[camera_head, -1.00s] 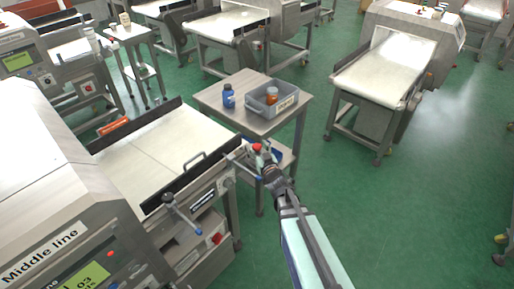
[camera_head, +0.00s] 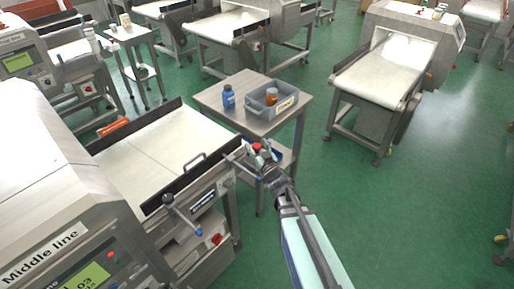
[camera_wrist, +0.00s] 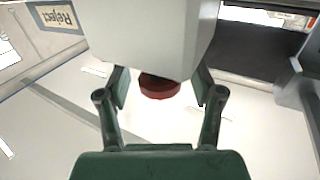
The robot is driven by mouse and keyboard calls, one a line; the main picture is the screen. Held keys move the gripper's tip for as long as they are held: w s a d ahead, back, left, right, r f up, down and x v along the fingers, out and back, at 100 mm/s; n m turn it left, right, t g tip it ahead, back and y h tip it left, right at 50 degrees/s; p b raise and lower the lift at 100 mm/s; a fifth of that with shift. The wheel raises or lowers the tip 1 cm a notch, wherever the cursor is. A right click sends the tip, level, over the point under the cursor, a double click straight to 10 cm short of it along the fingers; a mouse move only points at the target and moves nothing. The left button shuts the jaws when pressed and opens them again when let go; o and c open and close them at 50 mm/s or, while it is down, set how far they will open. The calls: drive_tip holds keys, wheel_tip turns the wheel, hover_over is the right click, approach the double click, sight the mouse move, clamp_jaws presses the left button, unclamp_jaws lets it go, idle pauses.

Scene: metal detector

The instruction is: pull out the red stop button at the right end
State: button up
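The red stop button (camera_wrist: 160,87) shows in the wrist view as a round red cap at the lower edge of a pale grey box (camera_wrist: 150,35). My gripper (camera_wrist: 162,88) has its two green fingers on either side of the cap, with a visible gap at each side. The box hides part of the button and the tips of the fingers. In the head view, the red button (camera_head: 257,146) is small at the right end of the near conveyor (camera_head: 160,150), and my gripper (camera_head: 263,157) is right at it, partly hiding it.
A steel side table (camera_head: 235,108) with a blue bottle (camera_head: 228,97) and a grey bin (camera_head: 262,108) stands just behind my gripper. A blue-tipped lever (camera_head: 180,213) and a red switch (camera_head: 216,239) are on the conveyor's front.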

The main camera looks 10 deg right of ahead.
sight(259, 150)
drive_tip(key=shift+s, duration=0.1)
drive_tip(key=s, duration=0.2)
drive_tip(key=s+d, duration=0.1)
drive_tip(key=s, duration=0.4)
drive_tip(key=shift+s+d, duration=0.15)
idle(0.5)
